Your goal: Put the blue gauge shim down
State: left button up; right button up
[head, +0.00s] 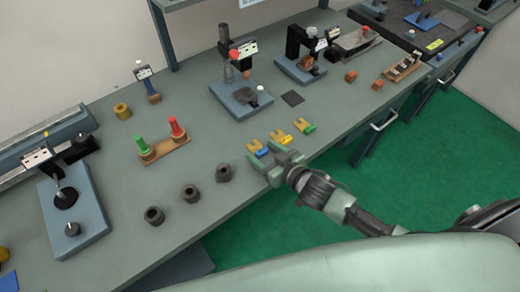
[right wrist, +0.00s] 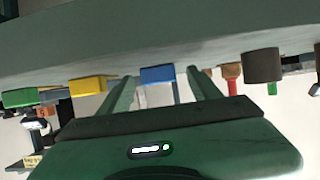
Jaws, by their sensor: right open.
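The blue gauge shim (head: 262,151), a tan forked piece with a blue end, lies on the bench near its front edge. My right gripper (head: 270,162) is at its front side, low over the bench edge. In the right wrist view, which looks upside down, the blue end (right wrist: 157,75) shows between the two fingers of my open right gripper (right wrist: 163,88), with gaps on both sides. The shim appears to rest on the bench top. Its far part is hidden in the wrist view. My left gripper is not in view.
A yellow shim (head: 281,139) and a green shim (head: 305,128) lie in a row to the right. A dark square plate (head: 292,98) lies behind. A wooden stand with green and red handles (head: 165,149) stands further left.

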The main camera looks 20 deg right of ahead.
grip_shut()
jog(key=shift+r, duration=0.1)
